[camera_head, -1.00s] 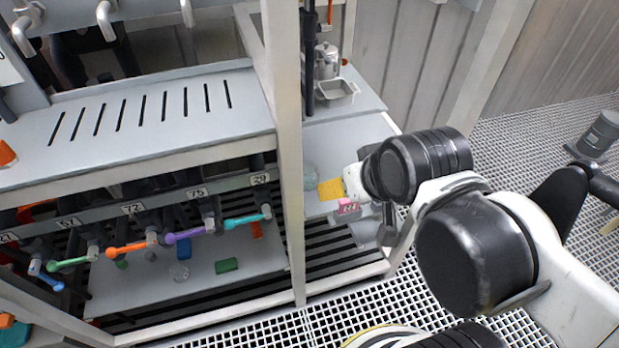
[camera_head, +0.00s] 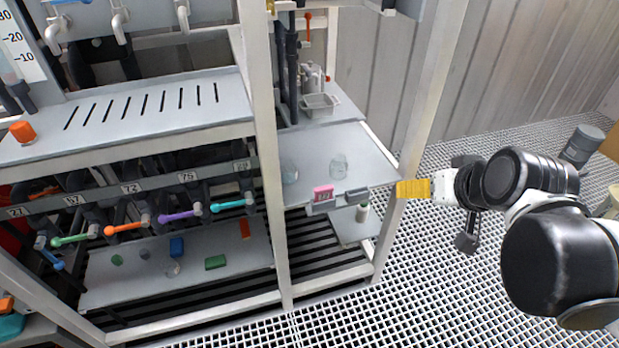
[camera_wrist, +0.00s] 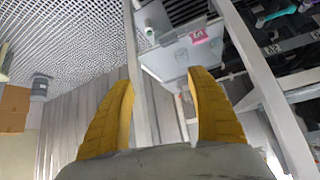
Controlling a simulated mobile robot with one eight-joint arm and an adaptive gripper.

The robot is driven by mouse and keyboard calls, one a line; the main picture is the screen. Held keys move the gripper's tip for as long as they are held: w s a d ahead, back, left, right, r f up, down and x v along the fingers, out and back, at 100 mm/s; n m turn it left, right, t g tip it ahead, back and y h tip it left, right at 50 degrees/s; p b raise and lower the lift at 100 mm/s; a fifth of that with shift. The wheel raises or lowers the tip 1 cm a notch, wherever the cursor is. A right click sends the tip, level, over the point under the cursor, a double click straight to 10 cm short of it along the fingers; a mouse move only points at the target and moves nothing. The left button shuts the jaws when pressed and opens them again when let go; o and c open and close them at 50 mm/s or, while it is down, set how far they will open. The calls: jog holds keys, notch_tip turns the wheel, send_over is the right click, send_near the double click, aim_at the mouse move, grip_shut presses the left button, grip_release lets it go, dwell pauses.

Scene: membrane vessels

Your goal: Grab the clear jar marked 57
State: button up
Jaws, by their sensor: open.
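A small clear round piece (camera_head: 172,268) lies on the lower shelf. I cannot read a 57 on any of them. A 57 plate (camera_head: 73,200) is on the rack rail above the green handle. My gripper (camera_head: 413,188) is right of the shelf, beyond the white post, apart from the jars.
A pink block (camera_head: 323,193) sits at the shelf's front edge; its marking is unclear. A white upright post (camera_head: 408,135) stands between my gripper and the shelf. A metal tray (camera_head: 320,105) and canister are behind. Coloured handles line the left rack. Grating floor is open at right.

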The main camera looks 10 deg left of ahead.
jog(key=w+a+f+n+y, duration=0.2)
jog(key=w+a, duration=0.6)
jog(key=w, duration=0.1)
jog(key=n+t+y+b, duration=0.1)
jog(key=n+y+b, duration=0.2)
jog(key=n+y, duration=0.15)
send_near(288, 163)
jog(key=shift+y, duration=0.35)
jog(key=x, duration=0.2)
jog(key=b+x, duration=0.1)
jog(key=x, duration=0.2)
jog(key=shift+f, duration=0.4)
jog(key=b+x, duration=0.2)
jog(key=x, duration=0.3)
jog(key=shift+w+d+b, duration=0.1)
jog(key=shift+w+b, duration=0.05)
jog(key=shift+b, duration=0.25)
jog(key=shift+w+a, duration=0.3)
jog(key=shift+c, duration=0.2)
